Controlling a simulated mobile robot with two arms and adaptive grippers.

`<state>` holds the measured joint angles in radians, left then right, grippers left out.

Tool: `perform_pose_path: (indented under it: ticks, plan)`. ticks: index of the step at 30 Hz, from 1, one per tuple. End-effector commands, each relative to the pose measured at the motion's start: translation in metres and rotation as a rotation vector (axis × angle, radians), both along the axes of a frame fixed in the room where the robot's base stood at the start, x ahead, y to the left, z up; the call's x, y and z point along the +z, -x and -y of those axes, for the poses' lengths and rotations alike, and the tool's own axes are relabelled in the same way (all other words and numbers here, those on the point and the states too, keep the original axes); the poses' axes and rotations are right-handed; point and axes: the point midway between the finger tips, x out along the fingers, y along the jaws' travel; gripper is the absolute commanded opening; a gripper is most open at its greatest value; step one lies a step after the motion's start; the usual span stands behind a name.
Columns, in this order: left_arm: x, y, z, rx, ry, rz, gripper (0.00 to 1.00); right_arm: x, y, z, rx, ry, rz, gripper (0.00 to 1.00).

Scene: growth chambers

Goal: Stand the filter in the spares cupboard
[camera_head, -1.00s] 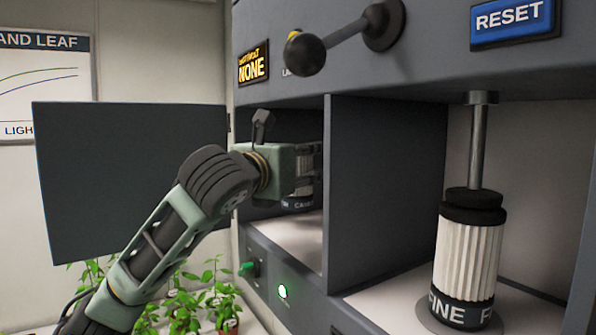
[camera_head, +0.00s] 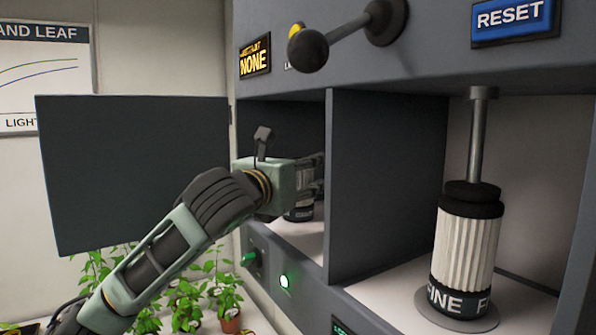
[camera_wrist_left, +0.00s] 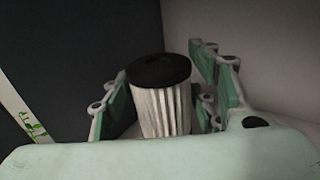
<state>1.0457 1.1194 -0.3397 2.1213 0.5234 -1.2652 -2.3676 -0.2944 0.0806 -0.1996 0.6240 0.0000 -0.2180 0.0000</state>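The filter, a white pleated cylinder with a black cap, stands upright between the fingers of my left gripper (camera_head: 316,175). In the wrist view the filter (camera_wrist_left: 160,98) is close between the finger pads, and the gripper looks shut on it. In the head view only its lower part and dark lettered band (camera_head: 300,213) show below the gripper, at or just above the compartment floor. This left compartment of the grey cabinet (camera_head: 310,240), which looks like the spares cupboard, has its dark door (camera_head: 135,170) swung open to the left. My right gripper is out of view.
A divider (camera_head: 375,185) separates the right compartment, where another filter (camera_head: 466,250) marked "FINE" stands under a metal rod. A lever with a black knob (camera_head: 308,49) juts out above. Potted plants (camera_head: 205,295) stand below the door. A green light (camera_head: 284,281) glows on the sill.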

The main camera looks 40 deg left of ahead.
Motion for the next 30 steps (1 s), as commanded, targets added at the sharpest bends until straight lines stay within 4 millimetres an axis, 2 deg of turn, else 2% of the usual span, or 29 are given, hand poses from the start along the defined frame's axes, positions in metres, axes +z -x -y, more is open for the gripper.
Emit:
perform_pose_path:
  ticks: [3,14,17,23,30]
  plan:
    - [0.000,0.000,0.000,0.000,0.000,0.000,0.66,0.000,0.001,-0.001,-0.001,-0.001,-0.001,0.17]
    - [0.005,0.000,0.000,-0.001,0.002,0.001,0.66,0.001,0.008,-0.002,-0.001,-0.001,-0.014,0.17]
    - [0.002,0.011,0.002,0.001,-0.003,0.003,0.66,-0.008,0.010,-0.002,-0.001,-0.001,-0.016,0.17]
    - [0.001,0.053,0.010,0.002,-0.005,0.007,0.66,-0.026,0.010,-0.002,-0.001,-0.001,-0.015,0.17]
    - [0.002,0.098,0.019,0.001,-0.002,0.006,0.66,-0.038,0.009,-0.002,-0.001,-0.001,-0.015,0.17]
